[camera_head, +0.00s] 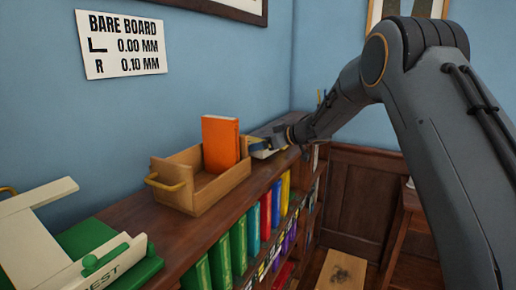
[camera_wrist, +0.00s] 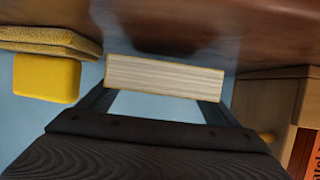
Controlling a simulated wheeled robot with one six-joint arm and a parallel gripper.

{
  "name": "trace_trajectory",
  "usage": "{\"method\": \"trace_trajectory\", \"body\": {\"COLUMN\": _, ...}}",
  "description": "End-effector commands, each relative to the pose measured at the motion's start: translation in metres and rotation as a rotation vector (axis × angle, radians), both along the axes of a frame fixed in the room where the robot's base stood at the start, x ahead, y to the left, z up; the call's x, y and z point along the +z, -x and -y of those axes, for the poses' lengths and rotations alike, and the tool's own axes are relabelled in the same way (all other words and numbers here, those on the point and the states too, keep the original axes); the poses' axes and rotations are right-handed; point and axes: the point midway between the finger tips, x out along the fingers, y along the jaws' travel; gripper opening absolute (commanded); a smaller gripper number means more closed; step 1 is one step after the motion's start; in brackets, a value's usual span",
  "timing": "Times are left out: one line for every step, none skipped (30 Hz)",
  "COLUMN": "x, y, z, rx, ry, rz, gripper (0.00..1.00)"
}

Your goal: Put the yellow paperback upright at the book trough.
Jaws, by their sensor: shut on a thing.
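The book trough (camera_head: 193,196) is an open wooden box with a brass handle on top of the bookcase. An orange book (camera_head: 220,144) stands upright in it. My gripper (camera_head: 266,144) is just beyond the trough's right end, low over the bookcase top. In the wrist view my gripper (camera_wrist: 158,98) is shut on the yellow paperback (camera_wrist: 165,77). The paperback's pale page edges face the camera, with thin yellowish cover edges; most of its cover is hidden. The trough's side (camera_wrist: 268,100) shows at the right of the wrist view, apart from the paperback.
A yellow block (camera_wrist: 47,78) and a tan textured item (camera_wrist: 50,41) lie left in the wrist view. A cream and green device (camera_head: 50,245) stands at the near left. Several coloured books (camera_head: 240,245) fill the shelf below. Blue walls stand behind.

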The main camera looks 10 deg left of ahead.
Motion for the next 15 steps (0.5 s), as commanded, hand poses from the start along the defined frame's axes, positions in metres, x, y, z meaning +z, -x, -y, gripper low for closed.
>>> {"method": "trace_trajectory", "body": {"x": -0.006, "y": 0.0, "z": 0.0, "rx": 0.0, "ry": 0.0, "rz": -0.002, "gripper": 0.49}}
{"method": "trace_trajectory", "body": {"x": -0.009, "y": 0.0, "z": 0.0, "rx": -0.001, "ry": -0.001, "rz": -0.002, "gripper": 0.49}}
{"method": "trace_trajectory", "body": {"x": -0.012, "y": 0.0, "z": 0.0, "rx": 0.0, "ry": -0.001, "rz": 0.0, "gripper": 0.49}}
{"method": "trace_trajectory", "body": {"x": -0.014, "y": 0.0, "z": 0.0, "rx": -0.001, "ry": -0.001, "rz": 0.0, "gripper": 0.49}}
{"method": "trace_trajectory", "body": {"x": -0.015, "y": 0.0, "z": 0.0, "rx": -0.001, "ry": -0.001, "rz": 0.0, "gripper": 0.49}}
{"method": "trace_trajectory", "body": {"x": -0.015, "y": 0.0, "z": 0.0, "rx": -0.001, "ry": -0.002, "rz": 0.001, "gripper": 0.49}}
{"method": "trace_trajectory", "body": {"x": -0.016, "y": 0.0, "z": 0.0, "rx": -0.001, "ry": -0.002, "rz": 0.001, "gripper": 0.49}}
{"method": "trace_trajectory", "body": {"x": -0.016, "y": 0.0, "z": 0.0, "rx": -0.001, "ry": -0.001, "rz": 0.002, "gripper": 0.49}}
{"method": "trace_trajectory", "body": {"x": -0.016, "y": 0.0, "z": 0.0, "rx": -0.001, "ry": -0.001, "rz": 0.002, "gripper": 0.49}}
{"method": "trace_trajectory", "body": {"x": -0.016, "y": 0.0, "z": 0.0, "rx": -0.001, "ry": -0.001, "rz": 0.002, "gripper": 0.49}}
{"method": "trace_trajectory", "body": {"x": -0.016, "y": 0.0, "z": 0.0, "rx": -0.001, "ry": -0.001, "rz": 0.002, "gripper": 0.49}}
{"method": "trace_trajectory", "body": {"x": -0.016, "y": 0.0, "z": 0.0, "rx": -0.001, "ry": -0.002, "rz": 0.001, "gripper": 0.49}}
{"method": "trace_trajectory", "body": {"x": -0.016, "y": 0.0, "z": 0.0, "rx": -0.001, "ry": -0.001, "rz": 0.001, "gripper": 0.49}}
{"method": "trace_trajectory", "body": {"x": -0.017, "y": 0.0, "z": 0.0, "rx": -0.001, "ry": -0.001, "rz": 0.001, "gripper": 0.49}}
{"method": "trace_trajectory", "body": {"x": -0.018, "y": 0.0, "z": 0.0, "rx": -0.001, "ry": -0.001, "rz": 0.001, "gripper": 0.49}}
